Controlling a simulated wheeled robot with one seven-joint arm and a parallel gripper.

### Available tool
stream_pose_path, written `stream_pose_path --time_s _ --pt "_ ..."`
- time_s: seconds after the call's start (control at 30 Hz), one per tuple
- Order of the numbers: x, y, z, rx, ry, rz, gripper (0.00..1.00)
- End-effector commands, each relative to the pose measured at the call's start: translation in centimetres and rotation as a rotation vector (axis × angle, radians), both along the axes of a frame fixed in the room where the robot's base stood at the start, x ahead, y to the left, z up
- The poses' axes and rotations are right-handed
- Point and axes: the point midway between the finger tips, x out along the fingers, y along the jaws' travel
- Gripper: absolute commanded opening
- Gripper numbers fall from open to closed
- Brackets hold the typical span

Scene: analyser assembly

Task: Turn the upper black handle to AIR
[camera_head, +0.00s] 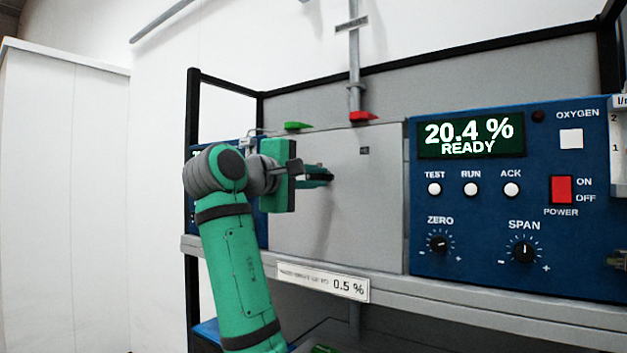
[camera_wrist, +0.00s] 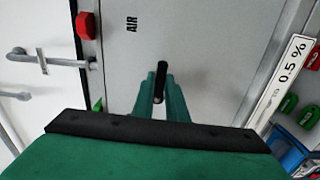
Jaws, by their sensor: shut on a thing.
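The black handle (camera_wrist: 161,78) stands on a light grey panel (camera_head: 290,215). In the wrist view it lies between the two green fingers of my gripper (camera_wrist: 160,97), which are shut on it. In the head view my gripper (camera_head: 320,176) reaches the panel from the left, and its fingers mostly hide the handle. The AIR label (camera_wrist: 131,24) is on the panel, apart from the handle; a small dark label (camera_head: 364,150) shows up and right of the gripper in the head view, too small to read. I cannot tell the handle's exact angle.
A red handle (camera_head: 362,117) and a green handle (camera_head: 297,126) sit along the panel's top edge. The blue analyser (camera_head: 470,270) with knobs, buttons and a red power switch (camera_head: 563,189) stands to the right. A shelf edge (camera_head: 430,289) with a 0.5 % tag (camera_head: 348,287) runs below.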

Motion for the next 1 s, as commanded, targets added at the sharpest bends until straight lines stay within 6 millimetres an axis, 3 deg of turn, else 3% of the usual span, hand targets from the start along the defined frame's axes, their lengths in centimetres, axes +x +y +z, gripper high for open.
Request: stream_pose_path --time_s 0.63,0.67,0.7,1.0 --pt "0.06 0.36 0.23 -0.042 0.025 0.007 0.00" --pt "0.05 0.35 0.23 -0.042 0.025 0.006 0.20" --pt "0.04 0.33 0.22 -0.041 0.026 0.006 0.29" --pt "-0.02 0.12 0.17 -0.039 0.026 0.002 0.31"
